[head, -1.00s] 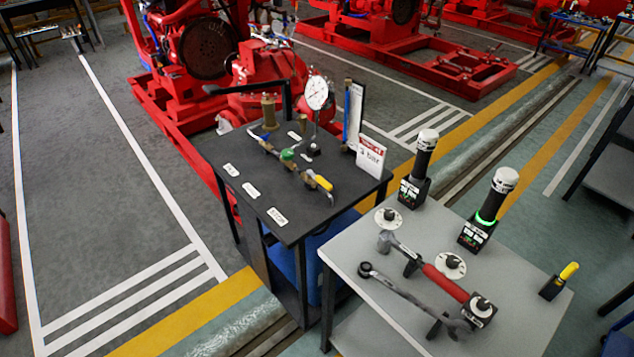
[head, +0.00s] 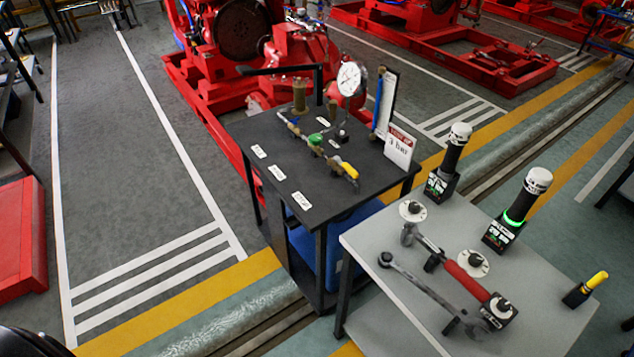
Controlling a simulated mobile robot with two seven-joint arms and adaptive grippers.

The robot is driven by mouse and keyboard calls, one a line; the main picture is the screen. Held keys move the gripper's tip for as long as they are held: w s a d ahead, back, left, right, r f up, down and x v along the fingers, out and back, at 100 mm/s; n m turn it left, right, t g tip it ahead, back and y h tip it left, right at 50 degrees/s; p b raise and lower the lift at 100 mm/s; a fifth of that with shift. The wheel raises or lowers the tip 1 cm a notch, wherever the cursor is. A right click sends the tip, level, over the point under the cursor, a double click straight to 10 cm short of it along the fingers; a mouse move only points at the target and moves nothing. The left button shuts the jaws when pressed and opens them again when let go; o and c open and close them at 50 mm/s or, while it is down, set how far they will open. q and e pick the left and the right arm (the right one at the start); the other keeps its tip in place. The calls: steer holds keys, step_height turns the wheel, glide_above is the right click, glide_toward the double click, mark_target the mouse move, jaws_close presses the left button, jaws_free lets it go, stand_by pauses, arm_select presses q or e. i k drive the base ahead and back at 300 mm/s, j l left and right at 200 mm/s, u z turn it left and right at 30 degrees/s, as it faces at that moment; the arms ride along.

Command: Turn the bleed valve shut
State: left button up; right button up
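A black bench (head: 330,222) carries a small brass pipe run (head: 297,128). On the run are a green round valve part (head: 315,139) and, at its near right end, a yellow handle (head: 349,170). I cannot tell which of these is the bleed valve, as the white labels (head: 275,172) are too small to read. A round white pressure gauge (head: 349,79) stands upright behind the run. A card (head: 399,148) reading "3 bar" stands at the bench's right edge. Neither of my grippers shows.
A grey table (head: 374,300) at the front right holds a red-handled tool (head: 466,282), a wrench (head: 425,291) and two black devices with white tops (head: 456,148). Red pumpsets (head: 240,40) stand behind the black bench. The floor (head: 130,150) left of it is clear.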

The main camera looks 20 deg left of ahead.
mark_target(315, 139)
steer(key=i+j+z, duration=0.1)
steer(key=j+z, duration=0.55)
steer(key=i+j+z, duration=0.1)
steer(key=j+z, duration=0.25)
steer(key=j, duration=0.1)
